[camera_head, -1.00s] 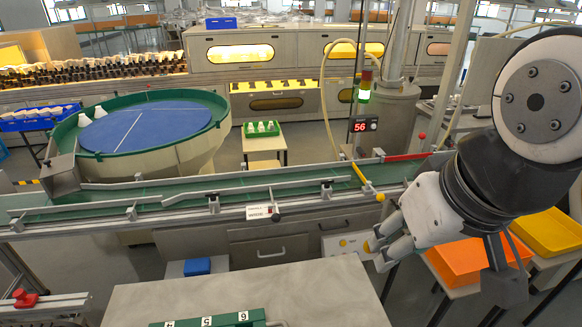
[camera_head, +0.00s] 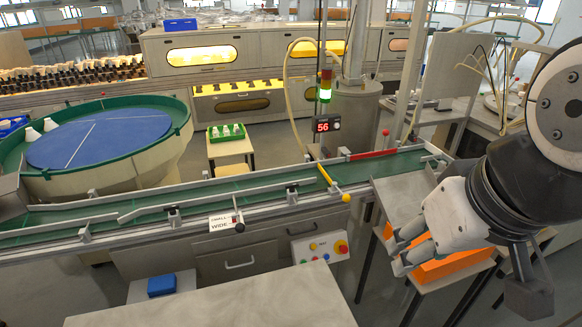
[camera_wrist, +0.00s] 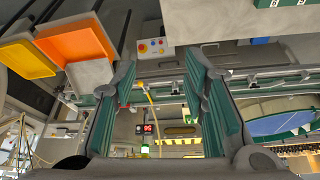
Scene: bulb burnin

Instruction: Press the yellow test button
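The white button panel (camera_head: 320,248) is on the front of the grey cabinet below the conveyor. A small yellow button (camera_head: 313,246) is at its upper left. A larger red button on a yellow base (camera_head: 342,247) is at the right, with several small coloured buttons between and below. My gripper (camera_head: 398,256) is to the right of the panel, apart from it, with its fingers toward the left. In the wrist view the panel (camera_wrist: 152,47) appears upside down, between and beyond the fingers. My gripper (camera_wrist: 165,78) is open and empty there.
The green conveyor (camera_head: 250,190) crosses above the panel, with a yellow bar (camera_head: 328,180) on its edge. A grey table (camera_head: 220,305) is in front. An orange bin (camera_head: 455,265) is behind and below my gripper. A signal tower (camera_head: 325,88) shows a lit lamp.

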